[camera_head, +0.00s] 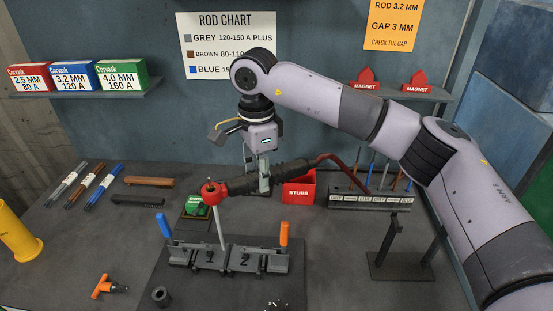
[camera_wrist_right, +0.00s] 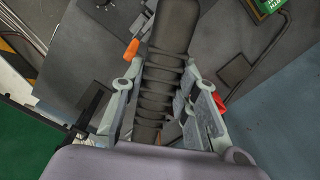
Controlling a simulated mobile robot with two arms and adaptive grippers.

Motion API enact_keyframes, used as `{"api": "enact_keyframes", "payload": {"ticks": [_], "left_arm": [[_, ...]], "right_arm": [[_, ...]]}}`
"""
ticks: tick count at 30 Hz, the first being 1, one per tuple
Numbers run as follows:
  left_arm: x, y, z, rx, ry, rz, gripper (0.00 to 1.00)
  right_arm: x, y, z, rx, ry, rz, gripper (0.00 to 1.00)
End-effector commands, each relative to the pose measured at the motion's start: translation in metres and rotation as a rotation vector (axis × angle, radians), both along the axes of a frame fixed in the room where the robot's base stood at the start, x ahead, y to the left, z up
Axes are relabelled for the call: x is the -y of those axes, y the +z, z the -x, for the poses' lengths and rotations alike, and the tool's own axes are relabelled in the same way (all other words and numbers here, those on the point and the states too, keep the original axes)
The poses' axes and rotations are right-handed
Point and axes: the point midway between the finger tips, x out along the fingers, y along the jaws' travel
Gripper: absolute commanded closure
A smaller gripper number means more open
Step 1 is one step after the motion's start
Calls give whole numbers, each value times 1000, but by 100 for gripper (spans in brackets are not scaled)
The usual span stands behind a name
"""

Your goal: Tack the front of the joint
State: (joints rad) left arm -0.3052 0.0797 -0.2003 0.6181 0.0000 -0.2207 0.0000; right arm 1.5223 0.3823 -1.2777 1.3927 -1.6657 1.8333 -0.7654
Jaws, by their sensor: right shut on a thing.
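My right gripper (camera_head: 264,178) is shut around the black ribbed handle of the electrode holder (camera_head: 240,184). The handle (camera_wrist_right: 168,75) lies between both fingers in the right wrist view. The holder's red head (camera_head: 212,189) points left and grips a thin light rod (camera_head: 219,228) that slants down. The rod's lower end is at the clamp fixture (camera_head: 226,257), between its marks 1 and 2; I cannot tell whether it touches. The fixture has a blue handle (camera_head: 165,225) on the left and an orange handle (camera_head: 284,234) on the right. The joint is too small to make out. My left gripper is not in view.
A red stubs box (camera_head: 299,190) and a rod rack (camera_head: 370,201) stand behind and right. A dark stand (camera_head: 398,266) is at the right. Loose rods (camera_head: 88,186), a brown brush (camera_head: 149,182) and an orange-handled tool (camera_head: 106,287) lie left. A red cable trails from the holder.

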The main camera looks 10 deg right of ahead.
Motion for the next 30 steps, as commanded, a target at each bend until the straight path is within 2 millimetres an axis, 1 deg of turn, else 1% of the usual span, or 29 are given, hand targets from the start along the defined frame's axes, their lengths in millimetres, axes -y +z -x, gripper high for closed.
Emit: {"api": "enact_keyframes", "payload": {"ticks": [11, 16, 20, 30], "left_arm": [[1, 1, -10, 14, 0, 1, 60], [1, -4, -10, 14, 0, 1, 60], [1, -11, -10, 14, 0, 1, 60], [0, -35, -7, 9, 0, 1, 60]], "right_arm": [[-2, 0, 0, 3, 0, -2, 100], [-2, -1, 0, 3, 0, -3, 100], [-2, -10, 0, 2, 0, -2, 100], [-3, -42, 0, 2, 0, -4, 100]]}}
